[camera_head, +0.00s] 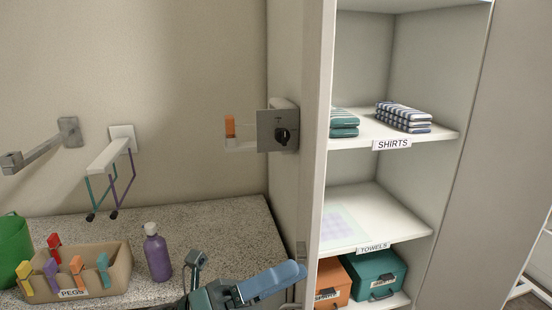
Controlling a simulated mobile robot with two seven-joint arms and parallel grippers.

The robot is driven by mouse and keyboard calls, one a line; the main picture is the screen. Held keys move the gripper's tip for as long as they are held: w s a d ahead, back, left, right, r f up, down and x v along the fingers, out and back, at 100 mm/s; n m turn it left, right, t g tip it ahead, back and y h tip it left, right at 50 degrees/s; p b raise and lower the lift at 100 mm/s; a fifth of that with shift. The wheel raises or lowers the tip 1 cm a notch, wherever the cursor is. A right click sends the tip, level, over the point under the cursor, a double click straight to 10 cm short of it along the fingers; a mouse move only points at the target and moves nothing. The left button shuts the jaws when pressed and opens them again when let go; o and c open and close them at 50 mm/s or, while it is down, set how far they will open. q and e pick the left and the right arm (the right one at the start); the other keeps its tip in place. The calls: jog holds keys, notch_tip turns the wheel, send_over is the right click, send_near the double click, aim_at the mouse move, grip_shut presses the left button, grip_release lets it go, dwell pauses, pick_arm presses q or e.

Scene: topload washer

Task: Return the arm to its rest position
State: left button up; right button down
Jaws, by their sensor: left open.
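My left gripper (238,276) shows at the bottom edge, in front of the speckled countertop. It is open, with nothing seen between its fingers. Its blue part reaches right toward the lower edge of the cabinet. The rest of the left arm is mostly cut off by the bottom of the picture. My right gripper is not in view.
A purple bottle (157,256) stands left of the gripper, beside a peg basket (117,270). The tall cabinet's upright edge (318,150) rises close on the right. A wall bracket (108,155) with hangers juts out above the counter.

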pick_arm(q)
jog(key=w+a+f+n+t+y, duration=0.1)
jog(key=a+f+n+t+y, duration=0.35)
jog(key=n, duration=0.55)
jog(key=w+a+f+n+t+y, duration=0.1)
jog(key=a+f+n+t+y, duration=0.1)
jog(key=f+n+t+y, duration=0.4)
jog(key=w+a+f+n+t+y, duration=0.2)
jog(key=a+f+n+y, duration=0.25)
jog(key=f+n, duration=0.65)
jog(key=s+a+f+n+g+y, duration=0.4)
jog(key=s+f+n+g, duration=0.2)
jog(key=s+f+n, duration=0.5)
notch_tip(320, 180, down, 3)
jog(key=shift+s+r+y+p, duration=0.2)
jog(key=shift+s+y+p, duration=0.1)
jog(key=shift+s+p, duration=0.1)
jog(key=shift+c, duration=0.5)
jog(key=shift+w, duration=0.1)
jog(key=shift+c, duration=0.5)
jog(key=shift+d, duration=0.1)
